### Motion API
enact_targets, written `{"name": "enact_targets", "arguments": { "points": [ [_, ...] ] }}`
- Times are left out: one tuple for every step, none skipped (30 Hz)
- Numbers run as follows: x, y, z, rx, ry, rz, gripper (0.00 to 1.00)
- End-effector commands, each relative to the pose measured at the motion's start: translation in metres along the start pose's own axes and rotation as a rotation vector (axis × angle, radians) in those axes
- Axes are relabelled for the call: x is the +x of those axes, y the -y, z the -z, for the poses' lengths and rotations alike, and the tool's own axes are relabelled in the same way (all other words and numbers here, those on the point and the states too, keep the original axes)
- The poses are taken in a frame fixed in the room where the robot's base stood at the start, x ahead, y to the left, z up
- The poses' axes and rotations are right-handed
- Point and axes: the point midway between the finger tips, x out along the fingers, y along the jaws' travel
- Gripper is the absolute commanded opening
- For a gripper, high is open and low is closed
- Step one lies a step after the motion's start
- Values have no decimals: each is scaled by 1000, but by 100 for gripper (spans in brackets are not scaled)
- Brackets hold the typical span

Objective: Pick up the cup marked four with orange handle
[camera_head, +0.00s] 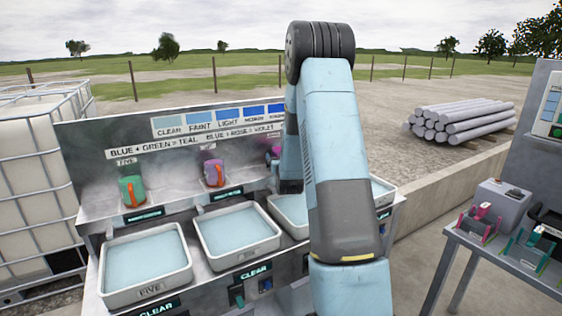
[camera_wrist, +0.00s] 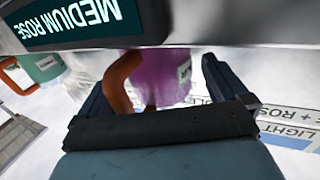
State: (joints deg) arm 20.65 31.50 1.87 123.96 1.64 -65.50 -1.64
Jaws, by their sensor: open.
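In the wrist view a purple cup (camera_wrist: 165,78) with an orange handle (camera_wrist: 118,82) shows the letters "UR" at its right edge; the rest of its marking is hidden. My gripper (camera_wrist: 156,80) is open, its two fingers on either side of this cup in the picture; I cannot tell if they touch it. In the head view my arm hides the gripper. A purple cup with an orange handle (camera_head: 214,173) stands on the shelf, and a magenta cup (camera_head: 274,153) is partly behind my arm. I cannot tell which one the wrist view shows.
A teal cup (camera_head: 132,191) with an orange handle stands at left under a "FIVE" label. Another teal cup (camera_wrist: 42,65) is beside the purple one in the wrist view. A "MEDIUM ROSE" display (camera_wrist: 85,22) is close by. Liquid-filled trays (camera_head: 190,275) line the front.

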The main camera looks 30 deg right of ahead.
Motion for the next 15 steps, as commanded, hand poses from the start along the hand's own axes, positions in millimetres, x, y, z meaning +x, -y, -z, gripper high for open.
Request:
{"name": "enact_targets", "arguments": {
  "points": [
    [0, 0, 0, 0, 0, 0, 100],
    [0, 0, 0, 0, 0, 0, 100],
    [0, 0, 0, 0, 0, 0, 100],
    [0, 0, 0, 0, 0, 0, 100],
    [0, 0, 0, 0, 0, 0, 100],
    [0, 0, 0, 0, 0, 0, 96],
    [0, 0, 0, 0, 0, 0, 93],
    [0, 0, 0, 0, 0, 0, 90],
    [0, 0, 0, 0, 0, 0, 87],
    [0, 0, 0, 0, 0, 0, 84],
    [0, 0, 0, 0, 0, 0, 81],
    [0, 0, 0, 0, 0, -1, 77],
    [0, 0, 0, 0, 0, -1, 74],
    [0, 0, 0, 0, 0, -1, 71],
    [0, 0, 0, 0, 0, -1, 67]
  ]
}}
